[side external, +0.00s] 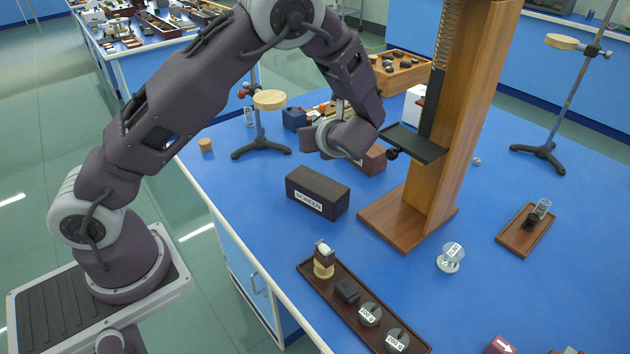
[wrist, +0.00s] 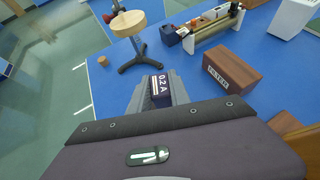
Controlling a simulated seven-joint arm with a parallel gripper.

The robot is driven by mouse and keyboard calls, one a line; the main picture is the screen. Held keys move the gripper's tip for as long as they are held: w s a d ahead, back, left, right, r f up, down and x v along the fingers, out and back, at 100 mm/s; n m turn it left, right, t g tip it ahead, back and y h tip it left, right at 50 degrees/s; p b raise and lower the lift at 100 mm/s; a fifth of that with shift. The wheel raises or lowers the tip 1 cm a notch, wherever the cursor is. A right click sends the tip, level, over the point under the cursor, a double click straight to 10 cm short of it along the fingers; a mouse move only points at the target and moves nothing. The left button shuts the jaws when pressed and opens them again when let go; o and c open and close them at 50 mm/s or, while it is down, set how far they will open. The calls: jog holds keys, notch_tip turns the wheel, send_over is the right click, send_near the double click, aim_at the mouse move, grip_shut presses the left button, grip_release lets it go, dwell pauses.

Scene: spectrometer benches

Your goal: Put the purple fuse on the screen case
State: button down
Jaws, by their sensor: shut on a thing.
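My gripper (wrist: 160,97) is shut on the purple fuse (wrist: 160,86), a small dark purple block marked 0.2 A, held between the fingertips in the wrist view. In the side view my gripper (side external: 347,140) is above the bench, behind and above the screen case; its fingertips and the fuse are hidden there. The screen case (side external: 322,186) is a dark brown box with a white SCREEN label on its front, and its flat top looks bare. I cannot make out the screen case in the wrist view.
Another brown labelled case (wrist: 232,72) stands beyond my gripper, near a rheostat (wrist: 212,28). A round-topped stand (wrist: 130,24) is at left. A tall wooden pillar with a black shelf (side external: 415,143) rises right of my gripper. A long tray (side external: 330,288) holds weights in front.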

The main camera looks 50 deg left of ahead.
aim_at(317, 182)
jog(key=f, duration=0.6)
jog(key=d+f, duration=0.1)
jog(key=f, duration=0.2)
jog(key=shift+w+f, duration=0.1)
jog(key=shift+f, duration=0.25)
jog(key=shift+f, duration=0.2)
jog(key=c, duration=1.2)
grip_release()
jog(key=shift+r, duration=0.1)
